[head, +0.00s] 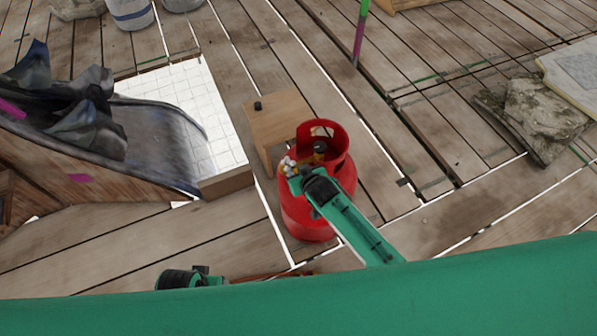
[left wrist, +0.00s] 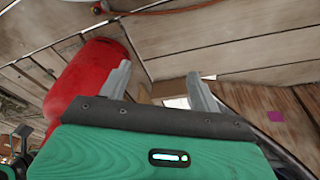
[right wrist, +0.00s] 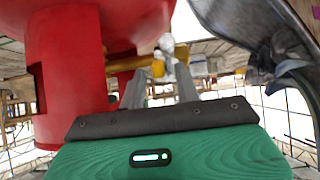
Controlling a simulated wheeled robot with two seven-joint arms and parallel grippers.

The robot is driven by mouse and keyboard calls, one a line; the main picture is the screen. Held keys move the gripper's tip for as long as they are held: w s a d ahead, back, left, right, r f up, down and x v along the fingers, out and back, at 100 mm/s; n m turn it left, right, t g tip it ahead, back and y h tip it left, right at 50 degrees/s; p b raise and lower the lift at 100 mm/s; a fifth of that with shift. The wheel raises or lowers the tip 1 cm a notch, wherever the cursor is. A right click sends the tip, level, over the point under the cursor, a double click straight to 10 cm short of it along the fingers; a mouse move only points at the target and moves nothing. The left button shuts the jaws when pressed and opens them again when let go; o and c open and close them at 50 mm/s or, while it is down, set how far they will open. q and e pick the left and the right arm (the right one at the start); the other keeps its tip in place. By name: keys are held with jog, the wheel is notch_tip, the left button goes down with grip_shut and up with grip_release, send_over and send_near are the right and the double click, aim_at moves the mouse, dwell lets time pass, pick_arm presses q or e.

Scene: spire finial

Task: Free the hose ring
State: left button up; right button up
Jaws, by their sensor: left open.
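The red gas cylinder (head: 318,205) stands upright on the plank deck, with a round collar around its top. Its valve (right wrist: 158,66), with yellow and white parts, shows beside the collar in the right wrist view. My right gripper (head: 292,170) is at this valve; in the right wrist view its fingers (right wrist: 158,80) are apart, with the white and yellow parts between or just beyond them. Contact cannot be told. My left gripper (left wrist: 160,80) is open and empty, low beside the cylinder (left wrist: 85,80). I cannot clearly make out a hose ring.
A small wooden stool (head: 275,120) with a black knob stands behind the cylinder. At left are a dark sheet-covered wooden structure (head: 150,135) and a white tiled slab (head: 185,95). A thin orange hose (left wrist: 150,8) lies on the deck. Mossy stone (head: 535,115) lies right; planks between are clear.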

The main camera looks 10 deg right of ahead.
pick_arm(q)
jog(key=shift+g, duration=0.3)
jog(key=f+p, duration=0.1)
jog(key=f, duration=0.1)
jog(key=s+f+p, duration=0.1)
jog(key=f, duration=0.1)
jog(key=shift+f, duration=0.35)
pick_arm(e)
jog(key=v, duration=1.4)
jog(key=shift+f, duration=0.1)
